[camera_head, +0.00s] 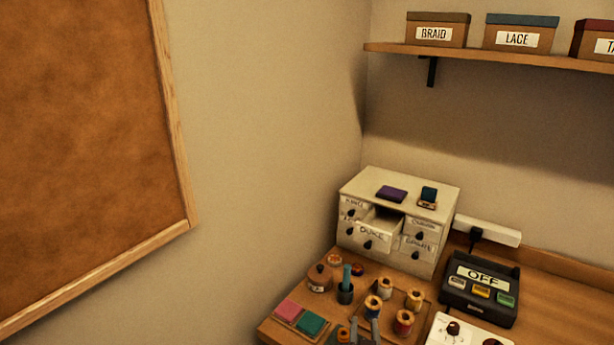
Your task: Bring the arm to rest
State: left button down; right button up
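My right gripper (365,329) shows only as grey fingertips at the bottom edge, in front of the thread spools. The fingertips look apart, with nothing visible held between them. The rest of the gripper and its arm are below the picture. My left gripper is not in view.
A wooden table (385,267) holds a small drawer cabinet (413,264) with its "DUKE" drawer (372,236) pulled out. Several spools (403,322), a pink and a green pad (311,324), and a dark box reading "OFF" (456,293) crowd the front. A shelf (480,55) hangs above.

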jog(key=s+d+f+n+g+y, duration=0.1)
jog(key=s+d+f+n+g, duration=0.2)
jog(key=s+g, duration=0.5)
jog(key=s+d+f+n+g+y, duration=0.15)
jog(key=s+d+g, duration=0.35)
jog(key=s, duration=0.7)
notch_tip(320, 180, down, 34)
jog(key=s+g+b, duration=0.1)
jog(key=s+b, duration=0.1)
jog(key=s, duration=0.1)
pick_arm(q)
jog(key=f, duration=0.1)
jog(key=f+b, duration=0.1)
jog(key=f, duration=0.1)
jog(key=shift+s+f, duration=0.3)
pick_arm(e)
jog(key=s+d+f, duration=0.1)
jog(key=s+f, duration=0.8)
jog(key=s+d+f+g, duration=0.1)
jog(key=s+d+f, duration=0.1)
jog(key=s+f, duration=0.7)
jog(key=shift+s+d+f+g, duration=0.2)
jog(key=shift+s+d+g, duration=0.1)
jog(key=shift+s, duration=0.1)
